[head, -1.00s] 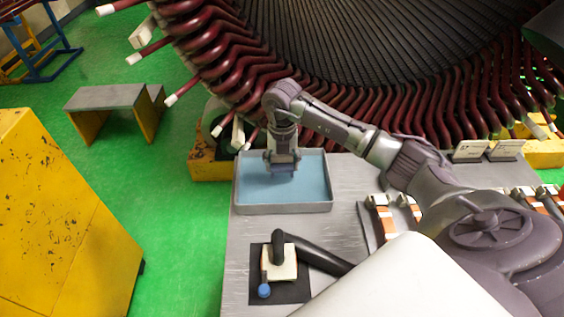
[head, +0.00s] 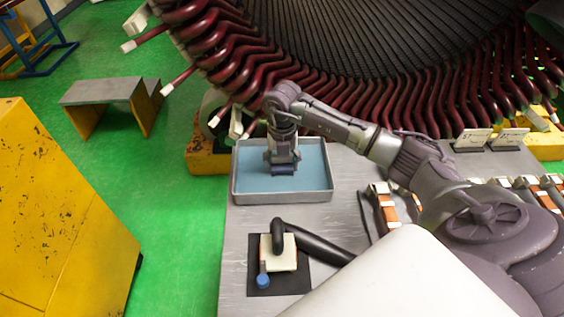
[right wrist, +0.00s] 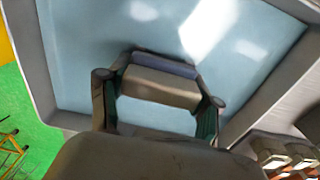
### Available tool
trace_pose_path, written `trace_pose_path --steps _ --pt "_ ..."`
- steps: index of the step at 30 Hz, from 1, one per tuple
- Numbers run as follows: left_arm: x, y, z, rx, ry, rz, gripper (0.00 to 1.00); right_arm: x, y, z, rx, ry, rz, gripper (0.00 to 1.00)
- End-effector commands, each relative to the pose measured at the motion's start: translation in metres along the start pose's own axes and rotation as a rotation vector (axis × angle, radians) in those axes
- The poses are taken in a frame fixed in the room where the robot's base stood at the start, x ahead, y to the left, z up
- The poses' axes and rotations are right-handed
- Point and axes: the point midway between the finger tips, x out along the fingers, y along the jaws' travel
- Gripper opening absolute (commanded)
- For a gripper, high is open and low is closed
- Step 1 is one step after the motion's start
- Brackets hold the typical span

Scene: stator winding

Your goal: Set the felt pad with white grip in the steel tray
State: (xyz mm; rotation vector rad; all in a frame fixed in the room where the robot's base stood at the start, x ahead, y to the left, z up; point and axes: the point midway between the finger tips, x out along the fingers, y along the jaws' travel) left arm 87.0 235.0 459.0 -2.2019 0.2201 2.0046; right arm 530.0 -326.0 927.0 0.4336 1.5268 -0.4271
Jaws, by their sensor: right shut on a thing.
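The steel tray (head: 283,197) is a shallow rectangular box with a light blue floor, at the back left of the grey bench. My right gripper (head: 284,157) points down inside the tray's outline, near its middle. It is shut on the felt pad (head: 284,169), which shows as a small dark blue-grey edge under the fingers. In the right wrist view, the pad's pale beige grip (right wrist: 158,88) sits between the two fingers, with the blue-grey felt edge along its far side. I cannot tell whether the pad touches the tray floor. My left gripper is out of view.
A cream block (head: 285,255) with a blue-knobbed item and a black hose lies on a black mat in front of the tray. Orange-and-white pieces (head: 388,208) lie to the right. The large stator with dark red coils (head: 235,70) rises close behind the tray.

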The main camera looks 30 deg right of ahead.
Motion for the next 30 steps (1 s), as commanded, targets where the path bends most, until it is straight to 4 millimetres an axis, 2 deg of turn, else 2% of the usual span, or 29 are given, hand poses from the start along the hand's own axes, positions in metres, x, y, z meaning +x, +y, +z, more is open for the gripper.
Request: trace_pose_path --steps 6,7,11,12,23,26,30 --pt "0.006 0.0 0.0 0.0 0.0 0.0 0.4 0.008 0.0 0.0 0.001 -0.001 0.0 0.22" --pt "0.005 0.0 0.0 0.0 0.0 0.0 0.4 0.006 0.0 0.0 0.001 -0.001 0.001 0.69" --pt "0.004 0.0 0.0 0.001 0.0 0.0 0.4 0.006 0.0 0.0 0.0 0.0 0.0 0.91" --pt "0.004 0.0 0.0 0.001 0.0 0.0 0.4 0.006 0.0 0.0 0.0 0.0 0.0 0.93" --pt "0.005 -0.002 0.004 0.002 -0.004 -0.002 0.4 0.003 0.0 0.0 0.0 -0.001 0.0 0.93" --pt "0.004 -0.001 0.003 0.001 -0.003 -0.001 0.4 -0.008 0.0 0.001 0.001 -0.004 0.002 0.93" --pt "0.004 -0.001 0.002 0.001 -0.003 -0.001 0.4 -0.035 0.0 0.002 0.0 -0.005 0.002 0.93"
